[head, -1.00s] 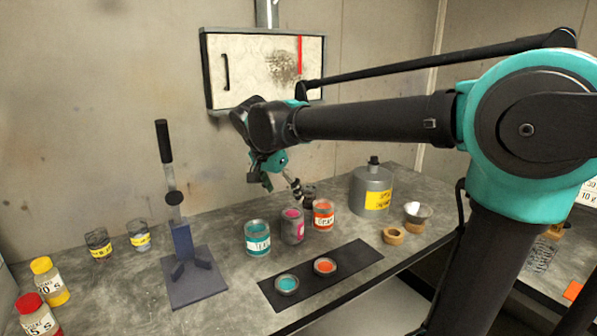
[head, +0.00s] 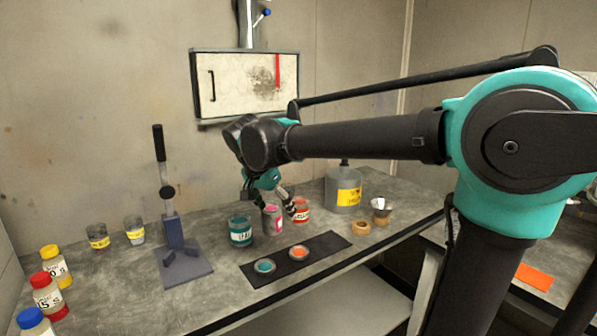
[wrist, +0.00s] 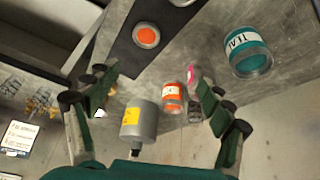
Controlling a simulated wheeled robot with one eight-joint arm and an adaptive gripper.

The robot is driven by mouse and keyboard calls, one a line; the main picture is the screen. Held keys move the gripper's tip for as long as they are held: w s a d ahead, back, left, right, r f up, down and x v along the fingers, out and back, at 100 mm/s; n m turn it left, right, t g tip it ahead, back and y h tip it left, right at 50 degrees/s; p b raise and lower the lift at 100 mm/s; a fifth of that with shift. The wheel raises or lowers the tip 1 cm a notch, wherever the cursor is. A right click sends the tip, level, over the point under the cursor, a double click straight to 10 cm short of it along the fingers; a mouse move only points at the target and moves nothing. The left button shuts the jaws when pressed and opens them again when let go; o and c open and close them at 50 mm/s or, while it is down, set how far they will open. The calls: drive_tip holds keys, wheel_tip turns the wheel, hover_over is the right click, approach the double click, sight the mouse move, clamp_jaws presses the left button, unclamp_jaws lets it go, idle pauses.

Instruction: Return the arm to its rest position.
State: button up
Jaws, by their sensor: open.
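My gripper (head: 268,205) hangs from my arm over the back of the bench, above and behind the paint tins. In the wrist view my gripper (wrist: 155,110) has its two fingers spread wide with nothing held between them. The orange tin (wrist: 173,97) and the grey solvent can (wrist: 138,122) show in the gap between the fingers, farther off. A pink tin (head: 272,219) stands between the teal tin (head: 240,231) and the orange tin (head: 301,210). In the wrist view the pink tin is partly hidden by a finger.
A dark mat (head: 325,248) carries a teal lid (head: 264,266) and an orange lid (head: 299,253). A lever press (head: 180,250) stands left of the tins. Bottles (head: 47,296) line the left edge. A wall cabinet (head: 246,84) hangs behind my arm. The bench front is fairly clear.

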drive_tip(key=s+d+f+n+y, duration=0.1)
drive_tip(key=s+d+f, duration=0.3)
drive_tip(key=d+f, duration=0.4)
drive_tip(key=s+d+f+n, duration=0.3)
drive_tip(key=s+d+f, duration=0.2)
drive_tip(key=d+f, duration=0.3)
drive_tip(key=s+d+f+n+y, duration=0.1)
drive_tip(key=s+d+f+n, duration=0.1)
drive_tip(key=s+d+f, duration=0.3)
drive_tip(key=d+f, duration=0.2)
drive_tip(key=d, duration=0.2)
drive_tip(key=shift+s+f+y, duration=0.15)
drive_tip(key=shift+f+y, duration=0.15)
drive_tip(key=shift+f, duration=0.1)
